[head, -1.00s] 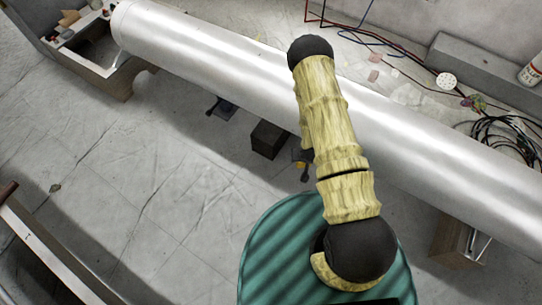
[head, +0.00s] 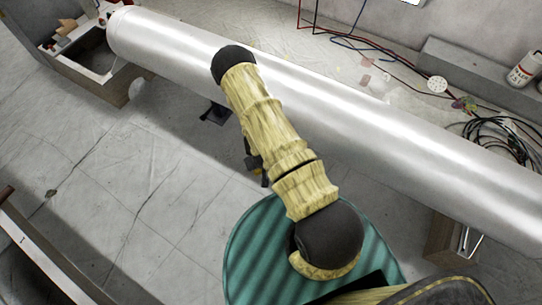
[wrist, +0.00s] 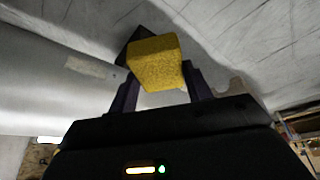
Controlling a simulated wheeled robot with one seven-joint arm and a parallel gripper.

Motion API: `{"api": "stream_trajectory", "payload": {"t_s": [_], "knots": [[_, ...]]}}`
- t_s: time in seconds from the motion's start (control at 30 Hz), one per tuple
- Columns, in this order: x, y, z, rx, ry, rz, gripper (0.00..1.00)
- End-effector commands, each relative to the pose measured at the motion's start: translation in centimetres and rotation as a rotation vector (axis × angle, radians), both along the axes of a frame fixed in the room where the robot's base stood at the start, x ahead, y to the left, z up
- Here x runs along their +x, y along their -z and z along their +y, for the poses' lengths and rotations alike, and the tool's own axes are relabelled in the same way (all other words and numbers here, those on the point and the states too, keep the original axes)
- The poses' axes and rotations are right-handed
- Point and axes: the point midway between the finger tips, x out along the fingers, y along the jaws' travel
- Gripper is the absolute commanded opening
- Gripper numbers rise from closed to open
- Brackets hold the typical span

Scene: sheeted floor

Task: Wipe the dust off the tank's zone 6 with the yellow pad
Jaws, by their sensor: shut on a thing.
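The tank (head: 400,130) is a long silver cylinder lying across the head view from upper left to lower right. Its smooth grey side (wrist: 45,90) fills the left of the wrist view, with a small pale label (wrist: 90,67) on it. My gripper (wrist: 158,84) is shut on the yellow pad (wrist: 155,60), which sits between its two dark fingers. The pad appears beside the tank in the wrist view; I cannot tell whether it touches. In the head view my arm hides most of the gripper. I cannot make out zone 6's marking or dust.
Black coiled cables (head: 500,140) and a white spray can (head: 524,70) lie behind the tank. Floor at the left (head: 130,180) is clear.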

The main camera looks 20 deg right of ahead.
Motion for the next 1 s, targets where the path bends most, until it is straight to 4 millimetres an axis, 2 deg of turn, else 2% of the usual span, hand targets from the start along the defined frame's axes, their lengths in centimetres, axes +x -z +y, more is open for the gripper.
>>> {"api": "stream_trajectory", "payload": {"t_s": [0.3,0.47,1.0], "knots": [[0.0,0.0,0.0,0.0,0.001,0.0,0.31],[0.3,0.9,-0.3,-0.008,0.001,-0.009,0.31],[4.9,8.8,-4.1,-0.167,0.013,-0.166,0.31]]}}
